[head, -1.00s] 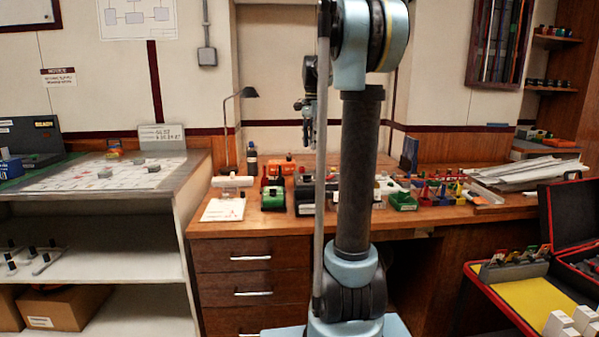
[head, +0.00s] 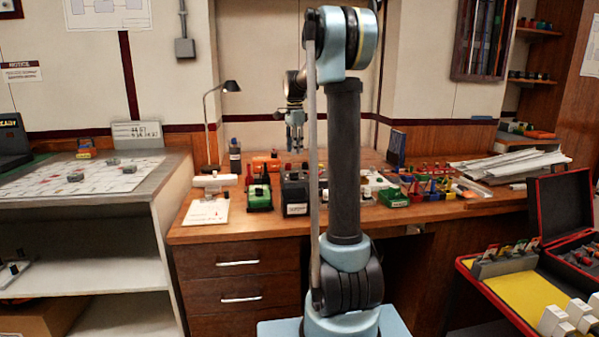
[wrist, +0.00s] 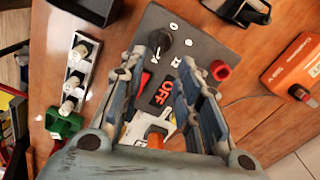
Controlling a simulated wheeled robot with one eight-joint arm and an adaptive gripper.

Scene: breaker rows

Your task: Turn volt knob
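In the wrist view a dark panel (wrist: 208,47) lies below my gripper, with a round black knob (wrist: 160,39) near its far end and small white marks beside it. I cannot read a volt label. A black switch marked OFF in red (wrist: 160,92) and a red cap (wrist: 220,70) are also on the panel. My gripper (wrist: 163,64) is open and empty; its fingers are spread on either side of the OFF switch, with the knob just beyond the tips. Contact cannot be judged. In the head view my gripper (head: 295,138) hangs above the desk's back part.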

